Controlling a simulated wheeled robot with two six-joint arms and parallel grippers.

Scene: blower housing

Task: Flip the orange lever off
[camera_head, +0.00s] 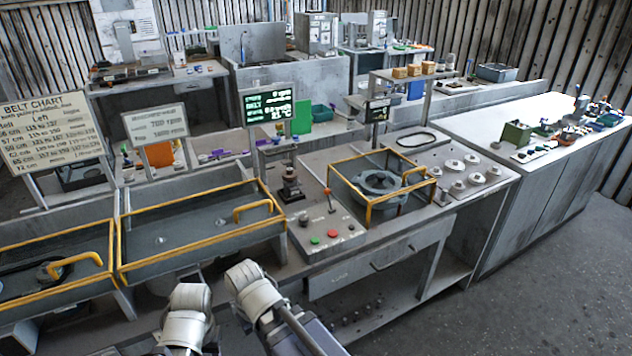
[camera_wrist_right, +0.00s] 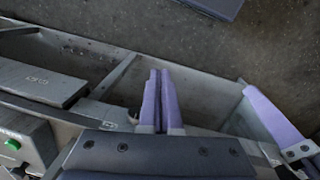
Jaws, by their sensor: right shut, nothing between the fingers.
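The orange lever (camera_head: 327,191) stands on a grey control panel (camera_head: 345,217) in the middle of the head view. Its orange knob tops a thin shaft that leans slightly. A green button (camera_head: 315,240) and a red button (camera_head: 332,234) sit in front of it. My right gripper (camera_wrist_right: 160,72) is shut and empty in the right wrist view, its two purple fingers together, away from the lever. The lever does not show there. A separate purple finger (camera_wrist_right: 272,118) at the right, apparently of my left gripper, shows only in part. In the head view both grippers are hidden.
A yellow-framed guard (camera_head: 368,210) around a round housing (camera_head: 378,184) stands right of the lever. A dark knobbed post (camera_head: 291,186) stands left of it. Yellow-edged bins (camera_head: 190,232) line the left. A drawer (camera_head: 375,262) is below. Open floor (camera_head: 530,285) lies at the right.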

